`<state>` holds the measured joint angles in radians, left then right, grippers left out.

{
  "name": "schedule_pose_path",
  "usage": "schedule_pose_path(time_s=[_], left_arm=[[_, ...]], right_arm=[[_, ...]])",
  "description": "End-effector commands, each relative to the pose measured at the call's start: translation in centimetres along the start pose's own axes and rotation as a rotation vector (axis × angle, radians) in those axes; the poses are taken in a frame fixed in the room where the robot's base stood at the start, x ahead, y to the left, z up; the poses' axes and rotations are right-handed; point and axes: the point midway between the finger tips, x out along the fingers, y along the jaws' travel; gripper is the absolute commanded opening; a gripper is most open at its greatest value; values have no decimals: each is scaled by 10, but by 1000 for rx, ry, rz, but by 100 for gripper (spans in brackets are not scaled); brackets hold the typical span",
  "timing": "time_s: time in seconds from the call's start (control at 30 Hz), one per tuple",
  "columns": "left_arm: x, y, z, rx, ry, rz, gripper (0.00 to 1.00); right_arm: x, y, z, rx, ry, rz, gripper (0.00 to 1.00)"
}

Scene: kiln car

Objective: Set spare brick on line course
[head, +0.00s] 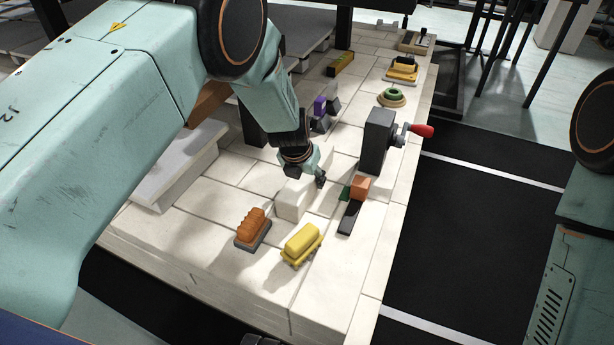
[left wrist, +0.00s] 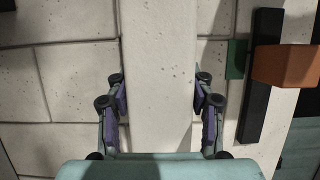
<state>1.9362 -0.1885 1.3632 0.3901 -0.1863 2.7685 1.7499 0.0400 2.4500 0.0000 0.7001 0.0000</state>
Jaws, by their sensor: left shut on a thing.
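My left gripper (head: 318,178) is shut on a long cream brick (head: 292,200) over the pale block deck (head: 215,205). In the left wrist view the same brick (left wrist: 158,70) runs lengthwise up the middle, with a finger of my left gripper (left wrist: 161,98) on each side. The brick looks level; I cannot tell whether its underside touches the deck. No separate line course can be clearly told apart from the deck's blocks. My right gripper is not seen.
Right of the brick are an orange block (head: 360,187) and a dark bar (head: 349,217). A red-handled crank box (head: 377,140) stands behind. A brown ridged piece (head: 252,227) and a yellow piece (head: 301,241) lie in front. A raised pale ledge (head: 165,180) is at left.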

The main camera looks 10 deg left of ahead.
Motion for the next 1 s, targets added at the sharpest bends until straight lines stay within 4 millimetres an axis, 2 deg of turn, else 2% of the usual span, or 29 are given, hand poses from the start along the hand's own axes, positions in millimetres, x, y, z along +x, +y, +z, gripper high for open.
schedule_pose_path(time_s=[0.37,0.4,0.7,1.0], left_arm=[[0,0,2,0,-5,1,0],[0,0,2,0,-4,1,56],[1,0,0,0,-2,0,80],[2,0,-2,0,4,-1,80]], right_arm=[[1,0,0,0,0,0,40],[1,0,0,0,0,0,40],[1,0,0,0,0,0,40],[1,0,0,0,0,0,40]])
